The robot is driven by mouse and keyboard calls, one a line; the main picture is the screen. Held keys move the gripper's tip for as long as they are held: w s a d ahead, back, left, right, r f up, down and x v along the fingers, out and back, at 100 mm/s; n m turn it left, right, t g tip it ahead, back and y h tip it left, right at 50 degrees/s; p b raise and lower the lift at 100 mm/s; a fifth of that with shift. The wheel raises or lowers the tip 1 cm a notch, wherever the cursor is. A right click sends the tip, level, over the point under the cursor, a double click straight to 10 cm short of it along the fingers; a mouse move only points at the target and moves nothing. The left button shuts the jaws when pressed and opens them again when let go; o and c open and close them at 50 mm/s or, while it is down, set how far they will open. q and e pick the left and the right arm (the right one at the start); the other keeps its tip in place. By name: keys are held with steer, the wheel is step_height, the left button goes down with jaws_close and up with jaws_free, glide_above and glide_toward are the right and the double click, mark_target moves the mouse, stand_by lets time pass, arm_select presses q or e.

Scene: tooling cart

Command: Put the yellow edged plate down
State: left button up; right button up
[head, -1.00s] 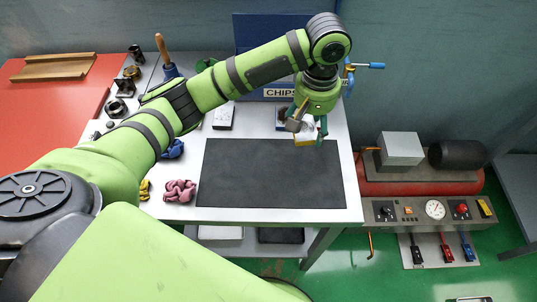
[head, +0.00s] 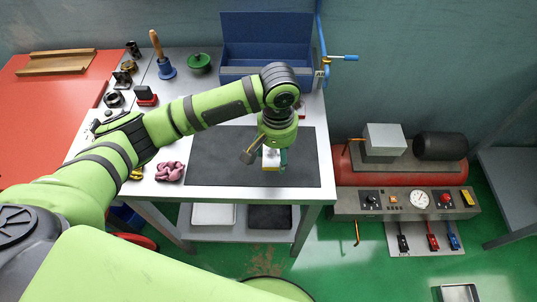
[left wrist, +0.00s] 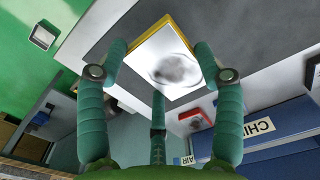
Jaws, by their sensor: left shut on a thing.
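My left gripper (head: 275,158) is shut on the yellow edged plate (head: 270,163), over the right half of the dark mat (head: 225,165). In the left wrist view the plate (left wrist: 165,58) has a shiny pale face with a grey smudge and a yellow edge along its top and left. The fingers of my left gripper (left wrist: 160,68) stand on both sides of it. The dark mat (left wrist: 110,25) shows behind it. I cannot tell whether the plate touches the mat. My right gripper is in neither view.
A blue bin (head: 265,45) stands at the back of the cart. A pink cloth (head: 170,172) lies left of the mat. A red-handled block (head: 146,96) and a green-lidded item (head: 199,63) stand at the back left. Most of the mat is clear.

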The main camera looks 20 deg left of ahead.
mark_target(270, 159)
arm_select(q)
steer(key=shift+w+a+f, duration=0.3)
steer(key=shift+w+a, duration=0.05)
steer(key=shift+a, duration=0.2)
steer(key=shift+w+a+f, duration=0.2)
steer(key=shift+a+f, duration=0.1)
steer(key=shift+f, duration=0.1)
steer(key=shift+f+p, duration=0.6)
steer(key=shift+f, duration=1.35)
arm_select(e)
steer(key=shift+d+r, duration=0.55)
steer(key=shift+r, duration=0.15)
arm_select(q)
steer(key=o, duration=1.7)
steer(key=shift+f, duration=0.15)
steer(key=shift+s, duration=0.1)
step_height(270, 159, up, 11)
steer(key=shift+r+b, duration=0.1)
steer(key=shift+b, duration=0.9)
steer(key=shift+r, duration=0.55)
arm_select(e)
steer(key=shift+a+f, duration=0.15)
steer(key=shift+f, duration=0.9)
